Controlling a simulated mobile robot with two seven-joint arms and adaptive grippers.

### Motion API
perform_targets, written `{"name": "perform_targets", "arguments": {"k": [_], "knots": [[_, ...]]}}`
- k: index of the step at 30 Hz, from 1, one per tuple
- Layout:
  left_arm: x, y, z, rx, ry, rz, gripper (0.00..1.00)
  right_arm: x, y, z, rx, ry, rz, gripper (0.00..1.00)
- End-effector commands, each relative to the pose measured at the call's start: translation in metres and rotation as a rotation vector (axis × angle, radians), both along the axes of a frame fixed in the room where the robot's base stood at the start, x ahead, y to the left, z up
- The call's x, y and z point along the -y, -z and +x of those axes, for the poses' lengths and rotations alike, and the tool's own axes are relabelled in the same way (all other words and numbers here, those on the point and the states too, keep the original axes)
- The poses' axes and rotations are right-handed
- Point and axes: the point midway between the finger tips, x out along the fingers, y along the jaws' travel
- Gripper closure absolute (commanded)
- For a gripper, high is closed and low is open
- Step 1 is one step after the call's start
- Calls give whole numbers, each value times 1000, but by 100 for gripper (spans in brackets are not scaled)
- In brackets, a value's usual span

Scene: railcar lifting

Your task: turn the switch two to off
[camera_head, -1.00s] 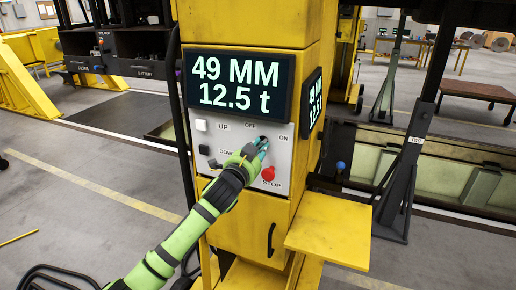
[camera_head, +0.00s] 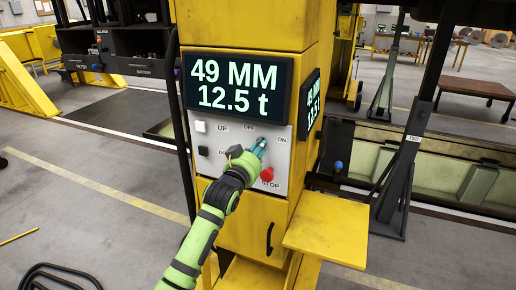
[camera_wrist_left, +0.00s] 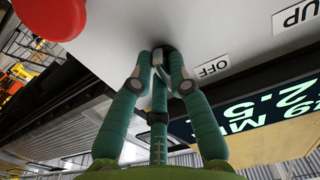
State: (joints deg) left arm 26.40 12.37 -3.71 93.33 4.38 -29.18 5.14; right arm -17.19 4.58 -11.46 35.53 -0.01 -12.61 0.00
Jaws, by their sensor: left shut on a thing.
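A pale control panel (camera_head: 281,158) is on the front of the yellow cabinet (camera_head: 240,219). Its rotary switch sits between the OFF label (camera_head: 249,127) and the ON label (camera_head: 282,140) and is mostly covered by my fingers. My left gripper (camera_head: 261,146) is shut on this switch. In the left wrist view the fingertips (camera_wrist_left: 160,72) close around the dark switch (camera_wrist_left: 164,50) at the panel face, with the OFF label (camera_wrist_left: 212,68) beside it. The switch's exact angle is hidden. My right gripper is not in view.
A red STOP button (camera_head: 267,174) is just below my fingers. The UP button (camera_head: 200,127) and dark DOWN button (camera_head: 203,151) are at the left. A screen (camera_head: 238,84) above reads 49 MM and 12.5 t. A yellow shelf (camera_head: 327,222) juts out at the lower right.

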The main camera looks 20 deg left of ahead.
Motion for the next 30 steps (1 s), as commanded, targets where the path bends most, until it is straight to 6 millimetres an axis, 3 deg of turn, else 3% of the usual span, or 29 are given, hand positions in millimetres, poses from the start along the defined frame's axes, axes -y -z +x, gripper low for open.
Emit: {"name": "perform_targets", "arguments": {"k": [21,22,24,30], "knots": [[0,-1,0,2,0,-84,100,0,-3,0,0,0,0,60],[0,-1,0,2,0,-84,78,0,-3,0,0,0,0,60],[0,-1,0,2,0,-83,57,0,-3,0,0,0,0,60],[0,-1,0,1,0,-82,57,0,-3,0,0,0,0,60]]}}
